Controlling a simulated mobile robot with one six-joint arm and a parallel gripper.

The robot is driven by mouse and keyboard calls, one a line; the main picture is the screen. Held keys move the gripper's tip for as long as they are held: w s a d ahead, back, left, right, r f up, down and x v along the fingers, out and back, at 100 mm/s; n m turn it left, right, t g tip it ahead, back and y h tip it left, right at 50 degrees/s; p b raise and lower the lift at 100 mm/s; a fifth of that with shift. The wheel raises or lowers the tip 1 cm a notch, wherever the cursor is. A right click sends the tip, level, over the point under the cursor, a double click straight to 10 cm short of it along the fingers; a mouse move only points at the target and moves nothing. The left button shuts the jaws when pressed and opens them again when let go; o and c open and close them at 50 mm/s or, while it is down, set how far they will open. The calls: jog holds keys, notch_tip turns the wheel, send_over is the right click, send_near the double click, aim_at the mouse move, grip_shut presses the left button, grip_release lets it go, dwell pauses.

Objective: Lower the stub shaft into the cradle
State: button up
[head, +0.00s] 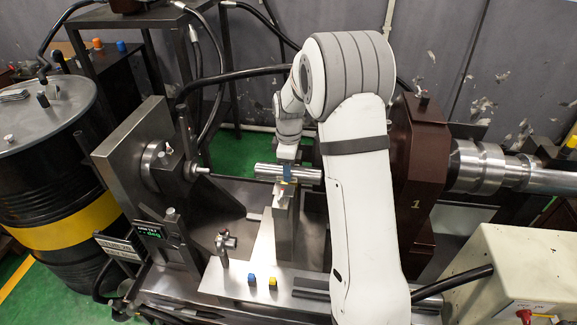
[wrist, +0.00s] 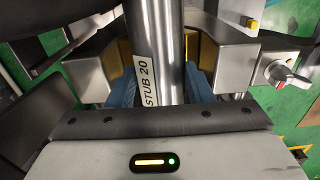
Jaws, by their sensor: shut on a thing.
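The stub shaft (head: 268,170) is a bright steel cylinder lying level, left to right, in the head view. In the wrist view the shaft (wrist: 155,45) runs away from me and bears a "STUB 20" label. My gripper (head: 287,174) has its blue fingers shut on the shaft near its middle. The fingers flank the shaft in the wrist view (wrist: 160,90). The cradle (head: 284,197) stands directly below on a grey post. Its steel blocks with yellow lining (wrist: 233,58) show on both sides of the shaft. I cannot tell whether the shaft touches the lining.
A grey plate with a round hub (head: 155,165) stands left of the shaft. A brown housing (head: 415,150) stands to the right, partly behind my arm. A lever knob (wrist: 285,75) is beside the cradle.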

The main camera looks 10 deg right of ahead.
jog(key=shift+f, duration=0.2)
dwell(0.4)
jog(key=shift+f+b, duration=1)
jog(key=shift+f, duration=0.35)
jog(key=o, duration=1.2)
jog(key=shift+c, duration=0.2)
notch_tip(320, 180, up, 8)
jog(key=shift+f, duration=0.15)
